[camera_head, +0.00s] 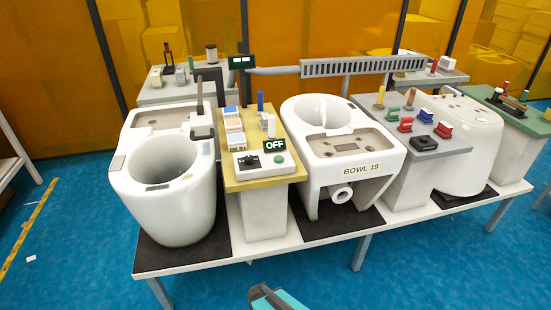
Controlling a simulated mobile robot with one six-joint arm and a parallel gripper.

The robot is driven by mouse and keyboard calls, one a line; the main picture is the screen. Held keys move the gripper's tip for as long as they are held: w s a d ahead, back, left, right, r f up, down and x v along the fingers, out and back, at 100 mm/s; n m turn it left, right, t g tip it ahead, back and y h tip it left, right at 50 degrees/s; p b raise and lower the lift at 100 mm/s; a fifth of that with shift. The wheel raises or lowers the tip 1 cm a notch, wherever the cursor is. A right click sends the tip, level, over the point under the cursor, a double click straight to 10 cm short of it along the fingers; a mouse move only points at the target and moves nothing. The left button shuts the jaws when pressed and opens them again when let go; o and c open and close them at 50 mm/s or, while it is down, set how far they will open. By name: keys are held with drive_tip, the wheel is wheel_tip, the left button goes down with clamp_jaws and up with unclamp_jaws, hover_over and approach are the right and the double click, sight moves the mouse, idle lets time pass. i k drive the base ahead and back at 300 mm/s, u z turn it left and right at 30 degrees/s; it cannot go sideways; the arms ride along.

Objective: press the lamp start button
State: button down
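A white control box (264,163) sits on the front of the yellow-topped stand between two toilet bowls. It carries a round green button (279,159) on its right and a black knob (248,161) on its left. A small black sign (274,144) reading "OFF" in green stands just behind the green button. No label on the button is readable, so I cannot confirm that it is the lamp start button. A teal and dark grey part of my arm shows at the bottom edge, well in front of the box. My gripper's fingers are not visible.
A white bowl (165,190) stands left of the stand, and one labelled "BOWL 19" (343,150) stands right. Small boxes (233,126) and a blue upright piece (260,101) stand behind the control box. The blue floor (310,275) in front of the bench is clear.

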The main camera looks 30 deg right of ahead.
sight(278, 158)
drive_tip(key=z, duration=0.35)
drive_tip(key=k, duration=0.2)
drive_tip(key=u, duration=3.1)
drive_tip(key=k, duration=0.35)
drive_tip(key=u, duration=0.15)
drive_tip(key=k, duration=1.5)
drive_tip(key=u, duration=0.15)
